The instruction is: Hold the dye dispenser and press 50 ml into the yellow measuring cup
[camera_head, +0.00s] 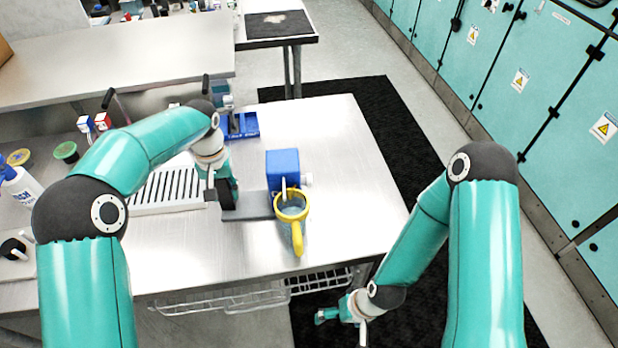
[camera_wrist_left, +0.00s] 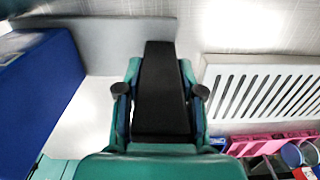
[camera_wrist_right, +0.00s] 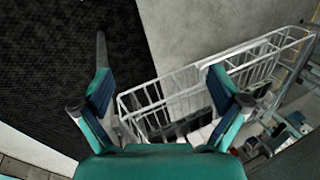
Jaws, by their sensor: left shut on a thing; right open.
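The dye dispenser (camera_head: 283,165) stands upright on the steel table, with a blue body, a white knob on its right side and a grey base. Its blue body also shows at the left of the left wrist view (camera_wrist_left: 40,85). My left gripper (camera_head: 226,190) is shut on a black upright part beside the grey base, which looks like the dispenser's handle (camera_wrist_left: 160,90). The yellow measuring cup (camera_head: 291,207) stands upright close in front of the blue body, under its spout, handle toward the front. My right gripper (camera_head: 338,312) is open and empty, low beyond the table's front edge.
A white slotted tray (camera_head: 168,190) lies left of the dispenser, and a blue holder (camera_head: 240,125) stands behind. A wire basket (camera_head: 235,300) hangs under the table; it shows near my right gripper (camera_wrist_right: 220,75). The table's right part is clear.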

